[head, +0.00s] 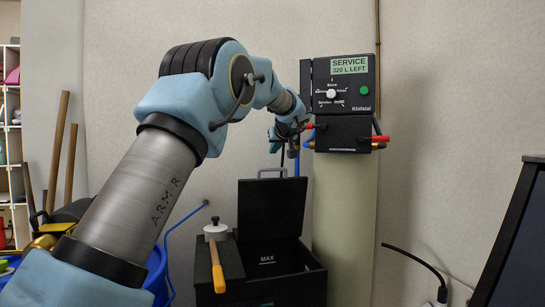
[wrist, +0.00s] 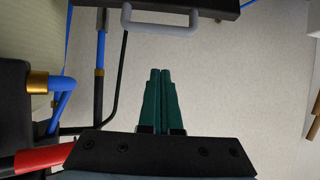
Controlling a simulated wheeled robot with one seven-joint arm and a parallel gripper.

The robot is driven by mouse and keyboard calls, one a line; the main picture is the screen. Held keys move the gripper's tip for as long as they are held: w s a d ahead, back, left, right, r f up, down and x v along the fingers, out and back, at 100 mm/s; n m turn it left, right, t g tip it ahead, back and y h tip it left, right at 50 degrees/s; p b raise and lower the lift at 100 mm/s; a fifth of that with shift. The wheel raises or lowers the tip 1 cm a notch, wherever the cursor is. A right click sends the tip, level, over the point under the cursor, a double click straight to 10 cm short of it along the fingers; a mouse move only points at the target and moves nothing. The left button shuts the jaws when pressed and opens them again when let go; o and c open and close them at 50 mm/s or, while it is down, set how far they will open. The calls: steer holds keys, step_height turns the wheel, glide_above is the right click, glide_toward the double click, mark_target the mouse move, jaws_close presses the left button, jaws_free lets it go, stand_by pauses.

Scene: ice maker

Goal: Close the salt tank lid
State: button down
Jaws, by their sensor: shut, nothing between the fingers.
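The salt tank is a black box (head: 262,285) with a MAX mark inside, low in the middle of the head view. Its black lid (head: 270,210) stands open, upright at the back of the tank, with a grey handle (head: 272,170) on its top edge. In the wrist view the lid's edge (wrist: 205,6) and the handle (wrist: 160,27) show at the top, ahead of the fingers. My gripper (wrist: 160,72) has its green fingers shut together and empty, apart from the handle. In the head view my gripper (head: 290,151) is above the lid, partly hidden by my wrist.
A black control unit (head: 343,95) with red and blue fittings is on a pale column (head: 345,220) right of the lid. Blue and black hoses (wrist: 100,55) run beside my fingers. A yellow-handled tool (head: 217,268) rests at the tank's left. A dark panel (head: 520,240) stands far right.

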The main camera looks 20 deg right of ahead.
steer(key=p+x, duration=0.1)
steer(key=x, duration=0.1)
steer(key=p+x, duration=0.2)
steer(key=x, duration=0.1)
steer(key=f+p+x, duration=0.1)
steer(key=x, duration=0.2)
steer(key=shift+s, duration=0.3)
steer(key=shift+s+a+f+p, duration=0.15)
steer(key=shift+s+f+p, duration=0.1)
steer(key=shift+s, duration=0.35)
steer(key=shift+s+a+f+p, duration=0.1)
steer(key=shift+s+f, duration=0.15)
steer(key=shift+s, duration=0.3)
steer(key=shift+s+f+b, duration=0.1)
steer(key=shift+f+b, duration=0.05)
steer(key=shift+b, duration=0.25)
